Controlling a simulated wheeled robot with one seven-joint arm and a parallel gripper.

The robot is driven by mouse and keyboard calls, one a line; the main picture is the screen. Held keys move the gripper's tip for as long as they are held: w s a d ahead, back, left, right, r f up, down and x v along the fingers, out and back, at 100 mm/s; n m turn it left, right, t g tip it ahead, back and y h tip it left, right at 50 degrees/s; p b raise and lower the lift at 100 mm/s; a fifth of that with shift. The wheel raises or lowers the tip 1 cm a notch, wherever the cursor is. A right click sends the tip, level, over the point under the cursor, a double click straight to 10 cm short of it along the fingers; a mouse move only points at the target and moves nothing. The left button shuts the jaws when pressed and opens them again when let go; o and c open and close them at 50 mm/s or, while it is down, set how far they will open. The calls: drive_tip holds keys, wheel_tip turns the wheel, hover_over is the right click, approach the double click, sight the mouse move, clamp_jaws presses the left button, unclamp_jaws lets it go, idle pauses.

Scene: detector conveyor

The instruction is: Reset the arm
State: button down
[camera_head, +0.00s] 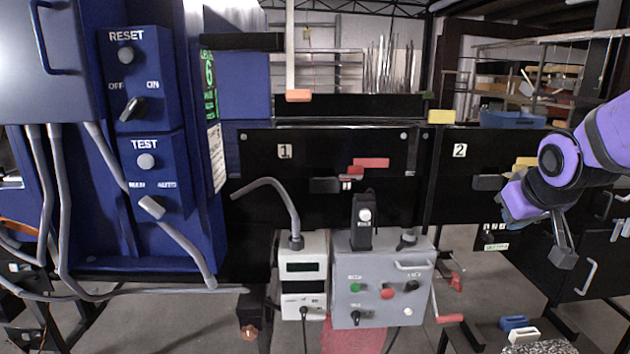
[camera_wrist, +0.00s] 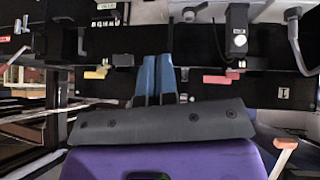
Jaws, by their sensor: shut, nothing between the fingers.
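My purple arm (camera_head: 585,155) reaches in from the right in the head view, bent at the elbow. My gripper (camera_head: 563,252) hangs downward in front of the black panel marked 2 (camera_head: 520,140). In the wrist view my gripper (camera_wrist: 158,62) shows as two blue fingers close together, with nothing between them. The gripper is apart from the panels and controls. The view from the wrist shows the scene upside down.
A blue cabinet (camera_head: 150,235) with RESET and TEST switches stands at the left. A grey control box (camera_head: 383,270) and a white meter box (camera_head: 303,275) are at the centre. A red crank handle (camera_head: 450,319) sticks out right of them. Black conveyor panels line the back.

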drive_tip(key=s+a+r+g, duration=0.1)
drive_tip(key=s+a+r, duration=0.1)
drive_tip(key=s, duration=0.7)
drive_tip(key=s+a+r+m+g+y, duration=0.1)
drive_tip(key=s+a+r, duration=0.2)
drive_tip(key=s, duration=0.7)
drive_tip(key=shift+s+r, duration=0.15)
drive_tip(key=shift+r, duration=0.1)
